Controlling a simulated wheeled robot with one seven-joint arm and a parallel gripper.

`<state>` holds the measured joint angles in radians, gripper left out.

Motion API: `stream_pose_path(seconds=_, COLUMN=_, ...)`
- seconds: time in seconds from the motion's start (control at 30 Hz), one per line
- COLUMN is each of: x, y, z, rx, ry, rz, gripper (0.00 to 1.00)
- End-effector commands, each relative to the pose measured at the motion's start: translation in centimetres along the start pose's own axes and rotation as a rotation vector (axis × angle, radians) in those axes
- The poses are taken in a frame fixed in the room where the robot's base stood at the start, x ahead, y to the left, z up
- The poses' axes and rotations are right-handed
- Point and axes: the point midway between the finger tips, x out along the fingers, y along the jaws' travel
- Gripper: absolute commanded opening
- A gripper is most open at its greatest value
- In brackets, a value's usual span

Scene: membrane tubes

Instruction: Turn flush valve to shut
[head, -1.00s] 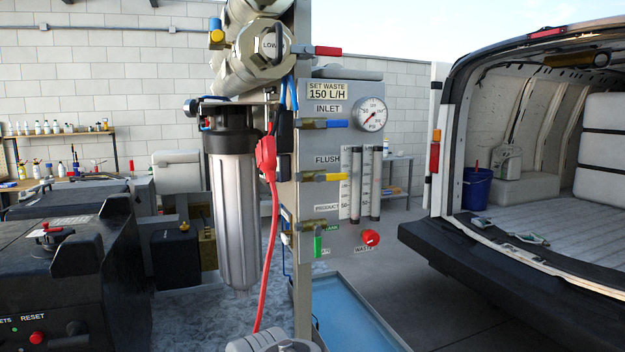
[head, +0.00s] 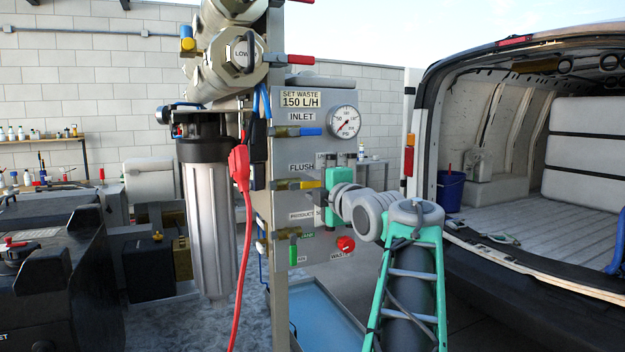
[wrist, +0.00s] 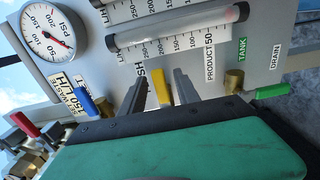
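The flush valve's yellow lever (head: 301,184) lies level below the FLUSH label on the grey panel (head: 350,248), pointing right from a brass body (head: 284,185). In the wrist view the yellow lever (wrist: 161,88) stands between the two dark fingers of my gripper (wrist: 159,92). The fingers are apart, one on each side of the lever, with no clear grip on it. In the head view my gripper (head: 321,184) is at the lever's right end. The green gripper body and arm hide the lower flow tubes there.
The blue inlet lever (head: 306,132) is above and a green lever (head: 293,252) hangs below. A red waste knob (head: 346,244) is at lower right. A red cable (head: 246,230) and filter housing (head: 208,225) stand left of the panel. A van (head: 520,150) is at right.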

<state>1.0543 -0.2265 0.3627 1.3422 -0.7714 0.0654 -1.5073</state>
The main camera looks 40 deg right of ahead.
Motion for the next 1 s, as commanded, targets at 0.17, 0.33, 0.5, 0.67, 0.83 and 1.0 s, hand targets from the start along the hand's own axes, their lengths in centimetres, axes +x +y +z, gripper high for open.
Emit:
stream_pose_path(seconds=0.17, x=0.90, y=0.00, z=-0.03, rx=-0.001, ry=0.000, rz=0.000, gripper=0.38)
stream_pose_path(seconds=0.33, x=0.87, y=-0.06, z=-0.01, rx=0.000, ry=-0.001, rz=0.000, gripper=0.37)
stream_pose_path(seconds=0.5, x=0.86, y=-0.07, z=-0.01, rx=0.000, ry=-0.001, rz=-0.001, gripper=0.23)
stream_pose_path(seconds=0.67, x=0.85, y=-0.07, z=-0.01, rx=0.000, ry=-0.001, rz=-0.001, gripper=0.10)
stream_pose_path(seconds=0.83, x=0.85, y=-0.07, z=-0.02, rx=0.001, ry=-0.001, rz=-0.001, gripper=0.00)
stream_pose_path(seconds=1.0, x=0.85, y=-0.07, z=-0.02, rx=0.001, ry=-0.001, rz=-0.001, gripper=0.00)
